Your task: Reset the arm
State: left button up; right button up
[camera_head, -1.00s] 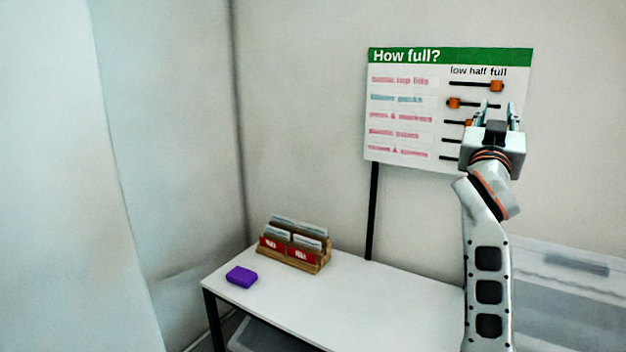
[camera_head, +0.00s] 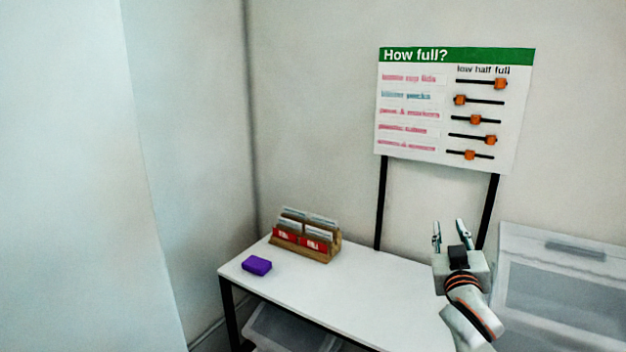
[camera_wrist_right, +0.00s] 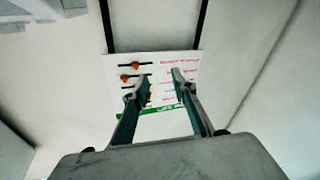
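My right gripper (camera_head: 450,236) is in the lower right of the head view, below the sign board and above the right part of the white table. Its two fingers are spread apart with nothing between them. In the right wrist view the right gripper (camera_wrist_right: 152,92) also shows open and empty, with the board beyond it upside down. The "How full?" board (camera_head: 410,108) has several rows of labels with orange sliders on black tracks. The gripper is apart from the board. My left gripper is not in view.
The white table (camera_head: 365,295) holds a wooden card holder (camera_head: 318,252) with red-labelled cards and a purple block (camera_head: 257,265). Clear bins (camera_head: 560,285) stand at the right, and another (camera_head: 290,328) sits under the table. Two black posts carry the board.

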jog(key=s+a+f+n+g+y, duration=0.15)
jog(key=s+f, duration=0.25)
jog(key=f, duration=0.5)
jog(key=s+a+f+n+g+y, duration=0.1)
jog(key=s+a+f+y, duration=0.15)
jog(key=s+f, duration=0.45)
jog(key=s+a+f+n+g+y, duration=0.1)
jog(key=s+a+f, duration=0.1)
jog(key=f, duration=0.9)
jog(key=s+a+f+g+y, duration=0.1)
jog(key=s+a+f+g, duration=0.1)
jog(key=s+f, duration=0.6)
jog(key=s+a+f+g+y, duration=0.1)
jog(key=s+a+f+g, duration=0.1)
jog(key=s+f, duration=0.6)
jog(key=s+a, duration=0.1)
jog(key=s, duration=0.5)
jog(key=shift+n, duration=0.35)
